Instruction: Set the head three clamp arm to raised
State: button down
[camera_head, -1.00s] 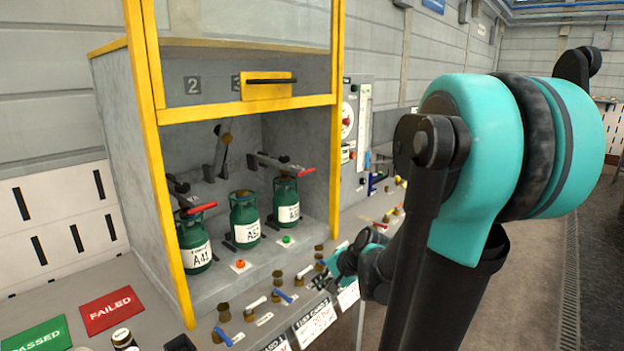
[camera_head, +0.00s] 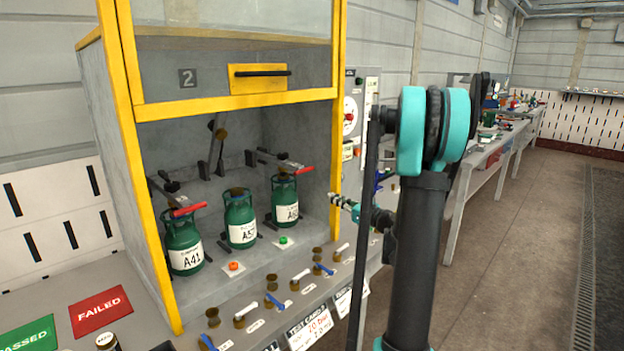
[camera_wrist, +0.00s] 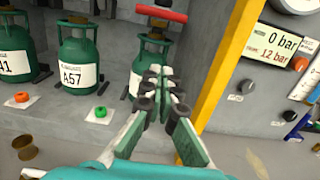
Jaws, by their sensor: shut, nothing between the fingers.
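The head three clamp arm, the rightmost, has a red handle (camera_head: 304,170) and lies lowered over the right green cylinder (camera_head: 285,194). In the wrist view that handle (camera_wrist: 161,13) is above my fingers. My gripper (camera_head: 337,199) is shut and empty, just right of the cabinet's right yellow post. In the wrist view, my gripper (camera_wrist: 161,72) points toward the right cylinder (camera_wrist: 152,58) and hides part of it. The middle clamp arm (camera_head: 216,143) stands upright behind cylinder A57 (camera_head: 240,211). The left clamp arm's red handle (camera_head: 189,209) is lowered over cylinder A41 (camera_head: 184,247).
The yellow post (camera_wrist: 231,58) stands close right of my fingers. A yellow-framed door with a handle (camera_head: 260,75) sits above the opening. Several small valves (camera_head: 271,283) line the bench front. A gauge panel (camera_head: 355,119) is right of the cabinet.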

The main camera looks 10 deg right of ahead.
dwell(0.3)
jog(key=w+a+r, duration=0.4)
jog(key=w+a, duration=0.2)
jog(key=w, duration=0.2)
jog(key=shift+w+a+r, duration=0.2)
jog(key=shift+w+r, duration=0.05)
jog(key=shift+w, duration=0.1)
jog(key=shift+r, duration=0.1)
notch_tip(320, 180, up, 17)
jog(key=w+a+g+h, duration=0.2)
jog(key=g, duration=0.1)
jog(key=shift+w+g+h, duration=0.4)
dwell(0.4)
